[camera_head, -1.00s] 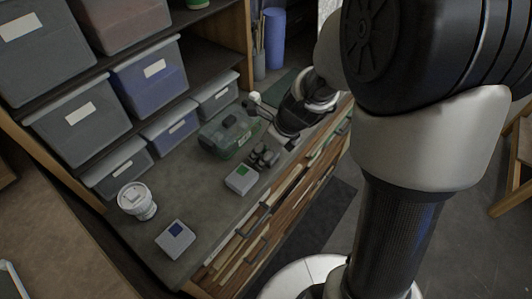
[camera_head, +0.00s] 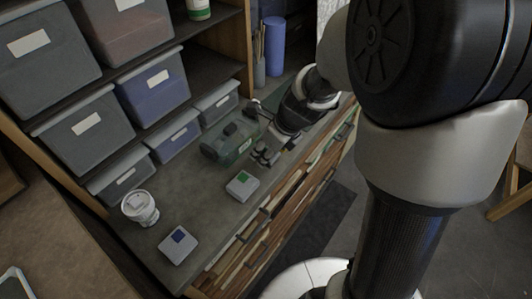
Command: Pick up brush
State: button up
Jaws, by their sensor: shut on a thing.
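My gripper (camera_head: 266,155) is at the right part of the grey workbench top (camera_head: 200,197), just right of a dark green case (camera_head: 229,143). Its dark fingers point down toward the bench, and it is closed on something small. I cannot make out a brush clearly; what is between the fingers is too small and dark to tell. The wrist and arm hide the bench behind the gripper.
Lidded grey bins (camera_head: 88,125) fill the shelves behind. Bare bench lies between tub and case.

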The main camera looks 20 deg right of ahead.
notch_tip(320, 180, up, 17)
jog(key=p, duration=0.6)
jog(key=shift+f, duration=0.2)
